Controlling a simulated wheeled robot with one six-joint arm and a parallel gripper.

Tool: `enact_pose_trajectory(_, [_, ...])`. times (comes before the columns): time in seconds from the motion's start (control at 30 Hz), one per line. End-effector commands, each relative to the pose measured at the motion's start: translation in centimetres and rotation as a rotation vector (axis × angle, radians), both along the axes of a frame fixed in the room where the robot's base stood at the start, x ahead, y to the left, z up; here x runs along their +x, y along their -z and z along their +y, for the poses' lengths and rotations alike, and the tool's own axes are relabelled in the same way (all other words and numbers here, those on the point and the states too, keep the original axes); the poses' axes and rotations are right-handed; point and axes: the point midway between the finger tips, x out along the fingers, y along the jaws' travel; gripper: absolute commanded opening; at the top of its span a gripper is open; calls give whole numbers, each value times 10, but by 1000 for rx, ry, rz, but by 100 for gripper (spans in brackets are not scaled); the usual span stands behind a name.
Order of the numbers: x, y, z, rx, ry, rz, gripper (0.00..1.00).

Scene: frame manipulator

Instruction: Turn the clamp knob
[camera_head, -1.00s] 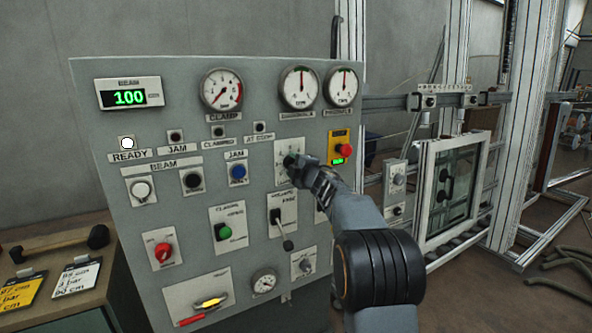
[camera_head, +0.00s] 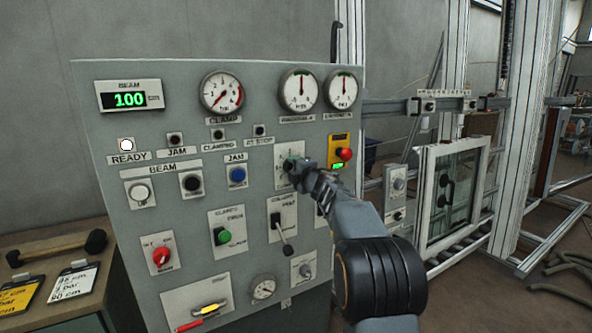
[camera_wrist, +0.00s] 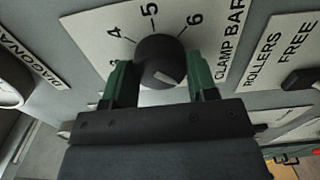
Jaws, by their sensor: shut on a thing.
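The clamp knob (camera_wrist: 161,62) is a round black knob on a white plate marked "CLAMP BAR", with the numbers 4, 5 and 6 visible above it in the wrist view. A pale mark on the knob sits at its lower right side. My gripper (camera_wrist: 155,80) has its green-padded fingers on either side of the knob, shut on it. In the head view my gripper (camera_head: 292,166) reaches the knob's plate (camera_head: 280,177) in the middle of the panel, and largely hides the knob.
The grey panel (camera_head: 130,80) carries a clamp gauge (camera_head: 222,92), a green "100" display (camera_head: 130,100) and a lever (camera_head: 284,243) below my gripper. A red button on a yellow plate (camera_head: 341,152) is close on the right. A bench (camera_head: 60,250) stands at left.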

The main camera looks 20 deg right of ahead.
Motion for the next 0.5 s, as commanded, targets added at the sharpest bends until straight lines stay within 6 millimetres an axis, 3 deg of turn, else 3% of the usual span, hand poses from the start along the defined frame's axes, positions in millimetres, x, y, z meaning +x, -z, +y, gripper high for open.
enact_pose_trajectory(0.3, [0,1,0,-1,0,1,78])
enact_pose_trajectory(0.5, [0,0,0,0,-1,0,78])
